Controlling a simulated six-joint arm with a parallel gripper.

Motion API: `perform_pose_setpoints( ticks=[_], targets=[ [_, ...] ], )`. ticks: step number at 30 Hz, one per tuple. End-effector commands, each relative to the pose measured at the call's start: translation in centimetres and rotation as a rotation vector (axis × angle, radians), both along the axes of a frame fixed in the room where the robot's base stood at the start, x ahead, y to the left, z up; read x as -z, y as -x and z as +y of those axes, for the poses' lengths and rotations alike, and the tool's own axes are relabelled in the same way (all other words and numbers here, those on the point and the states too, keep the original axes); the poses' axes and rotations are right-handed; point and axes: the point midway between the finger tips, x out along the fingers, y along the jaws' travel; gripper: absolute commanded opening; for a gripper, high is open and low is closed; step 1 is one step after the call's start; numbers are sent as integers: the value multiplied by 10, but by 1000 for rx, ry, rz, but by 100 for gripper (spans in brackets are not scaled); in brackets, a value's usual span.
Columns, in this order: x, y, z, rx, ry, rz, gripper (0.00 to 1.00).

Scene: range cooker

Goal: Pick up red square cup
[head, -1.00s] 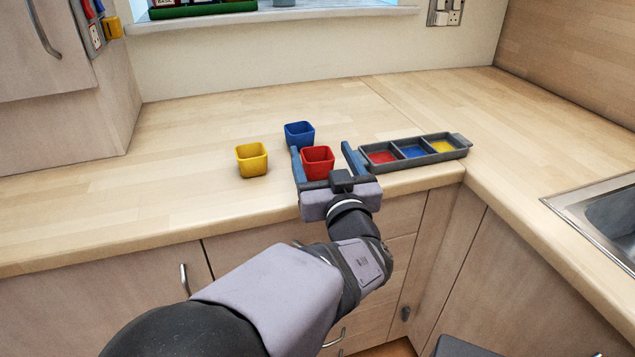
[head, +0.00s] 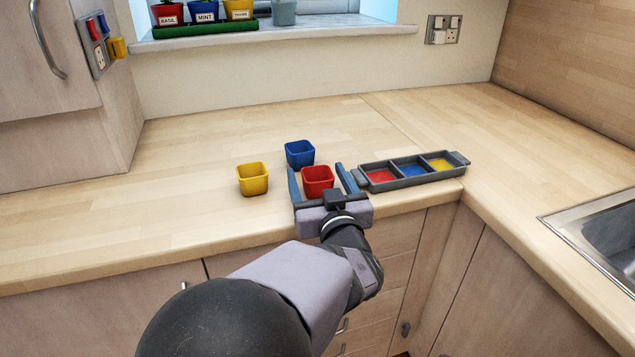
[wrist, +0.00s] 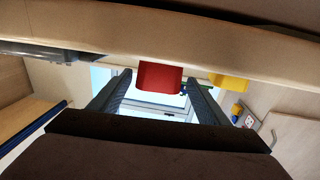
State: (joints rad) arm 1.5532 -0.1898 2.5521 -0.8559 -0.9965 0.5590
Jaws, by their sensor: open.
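The red square cup (head: 317,180) stands upright on the worktop near its front edge. My gripper (head: 317,177) is open, with one blue finger on each side of the red cup and a gap showing on the right. In the wrist view the red cup (wrist: 160,77) shows between the two fingers (wrist: 158,88), upside down in the picture. I cannot tell whether either finger touches the cup.
A blue cup (head: 299,153) stands just behind the red one, and a yellow cup (head: 253,179) to the left. A grey tray (head: 412,181) with red, blue and yellow compartments lies close to the right finger. The worktop further left is clear.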

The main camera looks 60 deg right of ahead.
Motion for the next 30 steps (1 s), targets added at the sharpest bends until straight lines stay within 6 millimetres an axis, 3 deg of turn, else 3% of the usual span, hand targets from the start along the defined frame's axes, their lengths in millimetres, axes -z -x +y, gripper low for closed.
perform_pose_setpoints(
  ticks=[9,18,27,30],
  targets=[
    [-3,-8,-11,-1,-7,-1,70],
    [3,-29,-38,-1,-1,1,70],
    [2,-31,-40,1,-1,1,70],
    [2,-31,-40,1,-1,1,48]
  ],
)
